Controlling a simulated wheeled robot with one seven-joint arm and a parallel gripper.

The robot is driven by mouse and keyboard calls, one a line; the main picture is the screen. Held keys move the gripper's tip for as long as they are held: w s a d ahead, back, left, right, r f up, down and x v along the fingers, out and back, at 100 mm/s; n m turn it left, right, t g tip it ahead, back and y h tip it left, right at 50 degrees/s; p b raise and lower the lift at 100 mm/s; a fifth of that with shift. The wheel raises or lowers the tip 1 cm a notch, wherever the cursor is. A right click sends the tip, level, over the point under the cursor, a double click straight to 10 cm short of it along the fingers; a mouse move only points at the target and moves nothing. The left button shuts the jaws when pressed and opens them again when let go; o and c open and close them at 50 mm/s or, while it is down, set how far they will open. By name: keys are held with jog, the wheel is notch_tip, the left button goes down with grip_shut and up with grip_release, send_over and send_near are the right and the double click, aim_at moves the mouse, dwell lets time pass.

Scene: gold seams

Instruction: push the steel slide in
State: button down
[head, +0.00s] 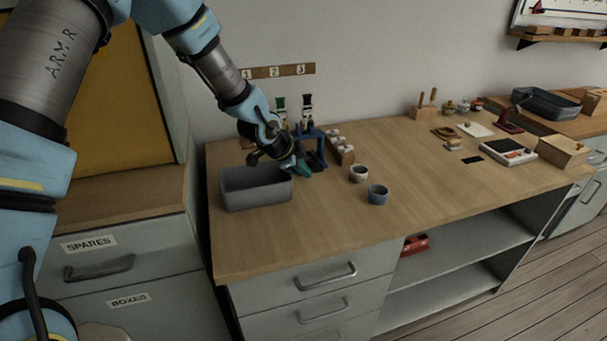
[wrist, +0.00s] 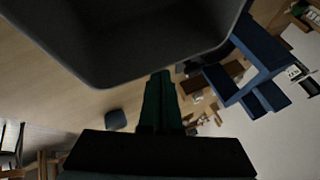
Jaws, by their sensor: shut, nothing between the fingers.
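I cannot make out a steel slide for certain in either view. A blue stand (head: 318,148) stands on the wooden bench, partly hidden behind my gripper. It also shows in the wrist view (wrist: 262,50), tilted, at the upper right. My gripper (head: 303,170) is low over the bench, between the grey bin (head: 258,194) and the blue stand. In the wrist view its green fingers (wrist: 157,88) are together with nothing between them. The bin's dark wall fills the top of that view, close to the fingertips.
A pale cup (head: 358,175) and a blue-grey cup (head: 377,195) stand right of my gripper. A tray of small pots (head: 341,150) is behind them. The bench (head: 320,225) is clear toward its front edge. A wooden box (head: 563,151) sits far right.

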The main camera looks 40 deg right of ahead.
jog(key=shift+s+a+r, duration=0.3)
jog(key=shift+a+r, duration=0.15)
jog(key=shift+a, duration=0.2)
jog(key=shift+w+a+r, duration=0.1)
jog(key=shift+a+r, duration=0.05)
jog(key=shift+r, duration=0.15)
jog(key=b+v, duration=0.1)
jog(key=v, duration=0.7)
